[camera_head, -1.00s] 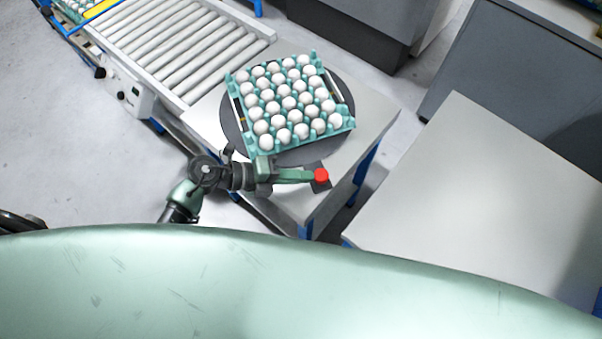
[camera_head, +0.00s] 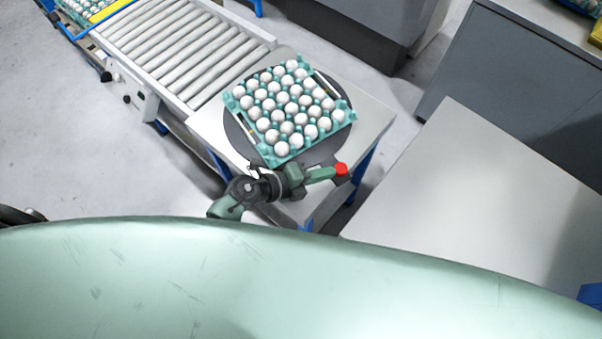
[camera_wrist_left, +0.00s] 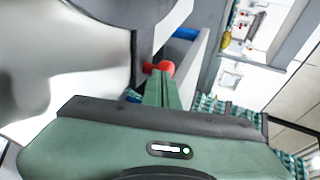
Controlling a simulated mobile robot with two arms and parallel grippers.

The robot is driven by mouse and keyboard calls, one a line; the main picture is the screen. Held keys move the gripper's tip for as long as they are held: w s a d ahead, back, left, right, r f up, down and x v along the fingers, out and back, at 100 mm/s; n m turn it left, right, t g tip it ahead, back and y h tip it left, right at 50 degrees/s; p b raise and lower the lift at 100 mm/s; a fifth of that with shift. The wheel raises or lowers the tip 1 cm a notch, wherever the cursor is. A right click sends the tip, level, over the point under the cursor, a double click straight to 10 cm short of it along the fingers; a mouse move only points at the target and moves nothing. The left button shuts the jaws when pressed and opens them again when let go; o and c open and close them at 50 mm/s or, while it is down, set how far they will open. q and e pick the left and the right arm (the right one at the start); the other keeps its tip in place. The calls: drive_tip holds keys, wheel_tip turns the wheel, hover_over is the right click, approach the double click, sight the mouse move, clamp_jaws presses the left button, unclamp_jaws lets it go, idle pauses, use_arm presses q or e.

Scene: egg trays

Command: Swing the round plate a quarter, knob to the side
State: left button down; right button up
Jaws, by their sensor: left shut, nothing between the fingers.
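The round plate (camera_head: 320,153) is a dark grey disc on a light table. On it sits a teal egg tray (camera_head: 343,117) full of white eggs, turned askew to the table edges. The red knob (camera_head: 341,169) stands at the plate's near right side. My left gripper (camera_head: 331,172) is shut and empty, its green fingertips at the left of the knob, seemingly against it. In the left wrist view the shut fingers (camera_wrist_left: 162,90) point at the red knob (camera_wrist_left: 165,67); I cannot tell if they touch. My right gripper is not in view.
A roller conveyor (camera_head: 175,45) meets the table (camera_head: 370,115) at the upper left, with another egg tray at its far end. A bare light worktop (camera_head: 470,190) stands to the right, across a gap. Grey cabinets stand behind.

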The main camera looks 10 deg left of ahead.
sight(344, 165)
use_arm(q)
drive_tip(key=shift+n+t+y, duration=0.7)
drive_tip(key=shift+n+t, duration=0.1)
drive_tip(key=shift+n, duration=0.1)
drive_tip(key=w+d+p, duration=0.2)
drive_tip(key=d, duration=0.1)
drive_tip(key=shift+w+d+r, duration=0.15)
drive_tip(key=shift+w+d, duration=0.05)
drive_tip(key=shift+w, duration=0.1)
drive_tip(key=shift+w+d+p, duration=0.5)
drive_tip(key=shift+w+d, duration=0.35)
drive_tip(key=shift+w, duration=0.2)
drive_tip(key=shift+w+d, duration=0.1)
